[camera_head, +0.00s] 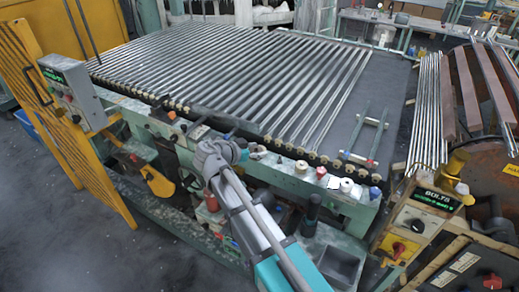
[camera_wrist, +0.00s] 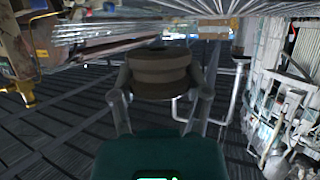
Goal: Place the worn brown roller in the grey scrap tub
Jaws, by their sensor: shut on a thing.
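The worn brown roller (camera_wrist: 160,75) is in the wrist view, a short ribbed brown cylinder between the two fingers of my gripper (camera_wrist: 162,92). My gripper is shut on it, with one finger on each side. The roller does not show clearly in the head view, where my arm reaches up to the machine's front edge and my gripper cannot be made out. A grey open tub (camera_head: 341,264), which looks like the scrap tub, sits low in front of the machine, to the right of my arm. Its inside is partly visible and looks empty.
The roller-bed machine (camera_head: 240,75) fills the middle, with several small spools (camera_head: 347,186) along its front edge. A dark bottle (camera_head: 312,208) stands beside the tub. A yellow fence (camera_head: 62,120) is at left; a bolts control box (camera_head: 420,222) is at right. Floor shows at lower left.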

